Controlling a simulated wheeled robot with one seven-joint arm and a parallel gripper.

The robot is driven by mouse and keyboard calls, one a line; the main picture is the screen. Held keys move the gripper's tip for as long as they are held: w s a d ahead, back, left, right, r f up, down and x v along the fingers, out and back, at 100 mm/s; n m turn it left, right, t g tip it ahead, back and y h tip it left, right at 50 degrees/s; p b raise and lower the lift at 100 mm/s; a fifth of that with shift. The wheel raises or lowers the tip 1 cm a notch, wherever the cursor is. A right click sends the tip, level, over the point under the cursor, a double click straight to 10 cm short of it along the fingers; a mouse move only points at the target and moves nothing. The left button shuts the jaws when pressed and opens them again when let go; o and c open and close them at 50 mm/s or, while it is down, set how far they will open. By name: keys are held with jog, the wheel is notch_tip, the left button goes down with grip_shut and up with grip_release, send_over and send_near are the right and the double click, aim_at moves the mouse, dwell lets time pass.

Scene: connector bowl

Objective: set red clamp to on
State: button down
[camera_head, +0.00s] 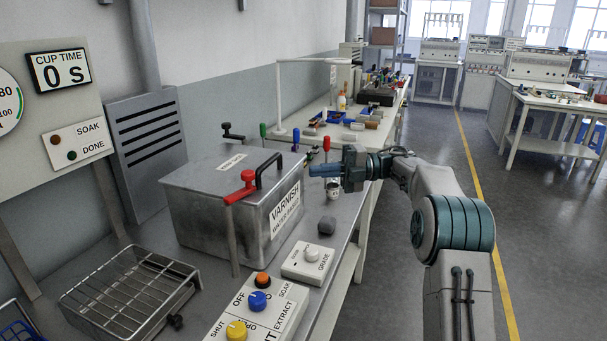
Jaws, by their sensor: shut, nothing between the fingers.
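The red clamp (241,188) is a lever on the front left edge of the grey metal varnish box (204,214). Its handle lies roughly flat across the lid edge, with its knob end toward the right, beside the black lid handle (268,168). My gripper (311,171) is shut and empty. It points left from the right side of the box, at about lid height, and is apart from the red clamp. A small cup (333,191) stands behind and below my gripper, partly hidden.
A control panel with orange, blue and yellow knobs (258,301), a grade dial box (307,262) and a dark grey lump (327,225) are in front. A wire rack (125,290) lies at left. The right floor is clear.

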aim_at(252, 178)
jog(key=s+a+r+m+t+y, duration=0.25)
jog(key=r+m+t, duration=0.3)
jog(key=m, duration=0.65)
jog(key=s+a+r+m+t+y, duration=0.1)
jog(key=s+a+r+m+t, duration=0.35)
jog(key=m, duration=0.75)
jog(key=s+d+f+m+t+h+p, duration=0.1)
jog(key=s+f+m+t+h, duration=0.35)
jog(key=m, duration=0.75)
jog(key=s+d+f+m+t+h, duration=0.2)
jog(key=s+f+m+t+h, duration=0.3)
jog(key=m, duration=0.8)
jog(key=shift+g, duration=0.75)
jog(key=x, duration=0.8)
jog(key=a+x, duration=0.1)
jog(key=x, duration=0.4)
jog(key=shift+s+a+f+b, duration=0.1)
jog(key=shift+s+f+b, duration=0.05)
jog(key=shift+s+b, duration=0.2)
